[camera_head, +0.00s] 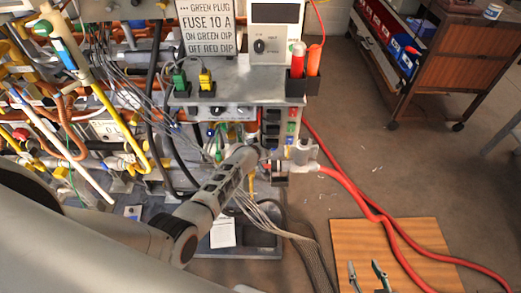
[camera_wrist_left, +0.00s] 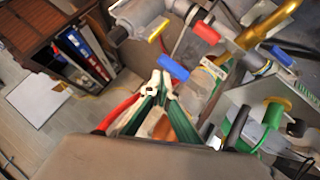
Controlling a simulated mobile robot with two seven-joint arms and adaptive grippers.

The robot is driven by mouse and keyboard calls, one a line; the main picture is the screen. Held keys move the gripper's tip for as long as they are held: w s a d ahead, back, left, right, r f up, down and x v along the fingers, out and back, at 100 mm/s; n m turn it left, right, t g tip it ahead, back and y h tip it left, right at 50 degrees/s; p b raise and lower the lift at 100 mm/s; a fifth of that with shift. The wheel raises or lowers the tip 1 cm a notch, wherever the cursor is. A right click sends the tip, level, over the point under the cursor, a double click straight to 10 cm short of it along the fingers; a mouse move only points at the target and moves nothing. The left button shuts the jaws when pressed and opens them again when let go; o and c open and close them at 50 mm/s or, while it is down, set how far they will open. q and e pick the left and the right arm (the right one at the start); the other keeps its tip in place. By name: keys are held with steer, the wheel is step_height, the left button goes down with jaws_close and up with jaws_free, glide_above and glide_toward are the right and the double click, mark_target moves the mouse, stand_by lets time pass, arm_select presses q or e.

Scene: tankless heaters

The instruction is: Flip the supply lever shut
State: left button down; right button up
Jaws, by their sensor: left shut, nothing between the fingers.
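The wrist view shows coloured levers on metal pipework: a blue lever (camera_wrist_left: 172,67), a red lever (camera_wrist_left: 206,32) and a yellow one (camera_wrist_left: 158,30). I cannot tell which is the supply lever. My left gripper (camera_wrist_left: 158,88) has green fingers with pale tips, shut and empty, just below the blue lever in the picture; I cannot tell if they touch. In the head view my left arm reaches from the left to the valve fittings (camera_head: 303,152), and its fingers cannot be made out. My right gripper (camera_head: 366,269) is open and empty at the bottom edge, over a wooden board (camera_head: 345,236).
A metal shelf (camera_head: 240,88) with green and yellow plugs stands behind the fittings. Dense pipes and cables fill the left. A red hose (camera_head: 345,183) runs across the floor. A wooden cart (camera_head: 455,60) stands back right; the floor between is mostly clear.

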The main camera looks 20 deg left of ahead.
arm_select(q)
steer(key=v, duration=0.8)
steer(key=shift+s+r, duration=0.25)
steer(key=shift+a, duration=0.15)
steer(key=s+a+f+m, duration=0.1)
steer(key=s+f+m, duration=0.1)
steer(key=s, duration=0.5)
steer(key=s+a+f+m, duration=0.1)
steer(key=s+f+m, duration=0.2)
steer(key=s, duration=0.4)
steer(key=s+d+r+m, duration=0.1)
steer(key=s+m, duration=0.1)
steer(key=s, duration=0.6)
steer(key=s+d+r+m+h, duration=0.1)
steer(key=s+m, duration=0.2)
steer(key=s, duration=0.5)
steer(key=shift+d+t+h, duration=0.3)
steer(key=shift+d, duration=0.1)
